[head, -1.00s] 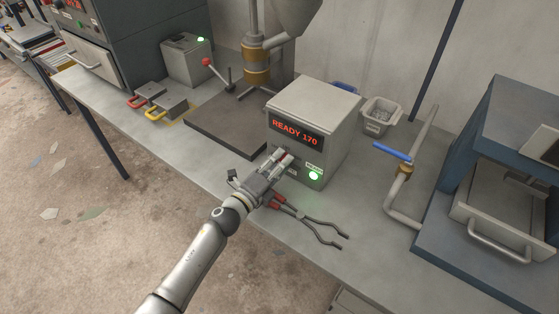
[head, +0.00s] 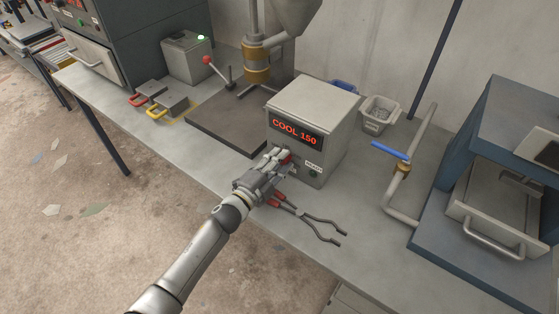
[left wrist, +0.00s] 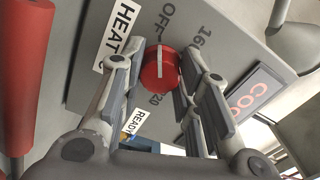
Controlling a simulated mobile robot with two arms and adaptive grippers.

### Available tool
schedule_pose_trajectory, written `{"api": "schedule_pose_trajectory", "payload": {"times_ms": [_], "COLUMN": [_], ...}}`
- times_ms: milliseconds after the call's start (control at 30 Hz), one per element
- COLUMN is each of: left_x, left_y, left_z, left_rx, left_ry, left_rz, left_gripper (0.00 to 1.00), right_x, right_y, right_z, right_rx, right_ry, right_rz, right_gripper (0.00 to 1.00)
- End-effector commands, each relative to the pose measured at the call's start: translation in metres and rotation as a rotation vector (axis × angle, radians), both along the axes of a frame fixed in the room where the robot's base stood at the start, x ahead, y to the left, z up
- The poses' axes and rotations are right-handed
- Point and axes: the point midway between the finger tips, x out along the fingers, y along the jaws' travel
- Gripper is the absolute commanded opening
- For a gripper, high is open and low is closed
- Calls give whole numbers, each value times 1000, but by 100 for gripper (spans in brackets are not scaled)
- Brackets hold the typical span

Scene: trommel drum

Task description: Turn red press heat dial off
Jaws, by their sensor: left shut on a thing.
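The grey heat control box (head: 310,105) stands on the bench, and its red display (head: 297,132) reads COOL 150. The red dial (left wrist: 160,70) on its front face shows in the left wrist view, with a white pointer line lined up with the OFF mark (left wrist: 167,18). My left gripper (head: 282,158) is shut on the dial, one finger on each side. In the head view the gripper mostly hides the dial. The lamp (head: 314,173) under the READY label is dark. My right gripper is not in view.
Tongs with red grips (head: 305,217) lie on the bench just below the gripper. A blue-handled valve pipe (head: 391,150) and a blue press (head: 500,150) stand to the right. A dark plate (head: 225,128) lies left of the box.

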Motion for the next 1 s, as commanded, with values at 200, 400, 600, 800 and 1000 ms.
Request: {"api": "schedule_pose_trajectory", "payload": {"times_ms": [200, 400, 600, 800, 1000], "left_x": [0, 0, 0, 0, -6], "left_y": [1, 1, 0, 0, 5], "left_z": [-1, -1, -1, 0, -2], "left_rx": [-6, -6, -6, -5, -3], "left_ry": [7, 7, 6, 4, 6], "left_rz": [2, 2, 1, 1, 1], "left_gripper": [6, 32, 53, 53, 53], "right_x": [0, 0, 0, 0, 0], "right_y": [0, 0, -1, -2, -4], "right_z": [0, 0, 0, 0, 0], "right_rx": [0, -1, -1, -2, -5], "right_ry": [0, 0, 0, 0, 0], "right_rz": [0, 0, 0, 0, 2], "right_gripper": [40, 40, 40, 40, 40]}}
